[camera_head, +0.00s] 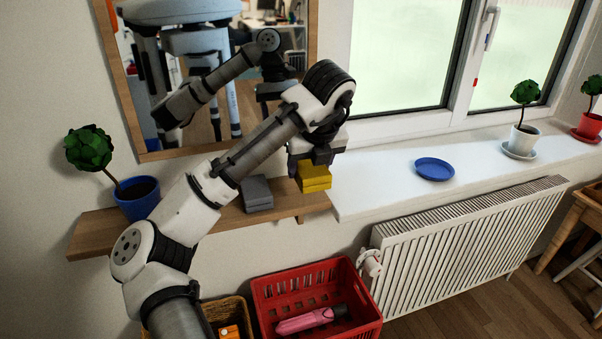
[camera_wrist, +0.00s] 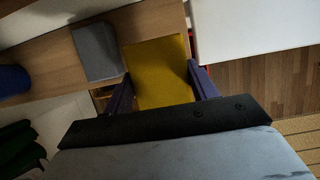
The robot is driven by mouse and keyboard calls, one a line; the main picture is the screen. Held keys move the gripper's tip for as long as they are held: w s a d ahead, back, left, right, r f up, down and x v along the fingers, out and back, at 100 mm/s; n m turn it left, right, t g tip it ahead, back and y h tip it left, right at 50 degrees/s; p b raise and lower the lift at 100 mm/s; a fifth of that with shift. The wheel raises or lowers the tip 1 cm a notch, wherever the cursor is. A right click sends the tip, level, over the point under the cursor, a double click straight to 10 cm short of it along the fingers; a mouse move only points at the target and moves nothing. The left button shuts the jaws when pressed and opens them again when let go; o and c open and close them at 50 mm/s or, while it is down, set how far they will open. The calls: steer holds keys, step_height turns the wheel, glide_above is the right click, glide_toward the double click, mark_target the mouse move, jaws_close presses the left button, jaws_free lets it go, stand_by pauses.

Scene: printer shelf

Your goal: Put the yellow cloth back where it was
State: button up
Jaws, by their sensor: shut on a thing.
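The yellow cloth (camera_head: 315,177) is a folded block at the right end of the wooden shelf (camera_head: 291,213), close to the white windowsill. My gripper (camera_head: 312,163) is directly above it, pointing down. In the wrist view the yellow cloth (camera_wrist: 158,72) lies between the two fingers of my gripper (camera_wrist: 163,88), which are shut on it. I cannot tell whether the cloth touches the shelf or hangs just above it.
A blue pot (camera_head: 137,199) with a plant stands further left. The windowsill (camera_head: 375,186) holds a blue plate (camera_head: 434,169). A red crate (camera_head: 368,329) stands below, beside a radiator (camera_head: 440,255).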

mark_target(307, 161)
steer(key=w, duration=0.1)
steer(key=w+a+f+p, duration=0.1)
steer(key=w, duration=0.1)
steer(key=w+f, duration=0.1)
steer(key=w, duration=0.1)
steer(key=shift+w+a+f, duration=0.15)
steer(key=shift+w+a, duration=0.05)
steer(key=shift+a, duration=0.15)
steer(key=shift+f+p, duration=0.55)
steer(key=shift+f, duration=1.05)
steer(key=shift+w+f+p, duration=0.15)
steer(key=shift+f+p, duration=0.2)
steer(key=shift+f, duration=0.4)
steer(key=o, duration=0.9)
steer(key=shift+f, duration=0.1)
steer(key=b+v, duration=0.1)
steer(key=v, duration=1.1)
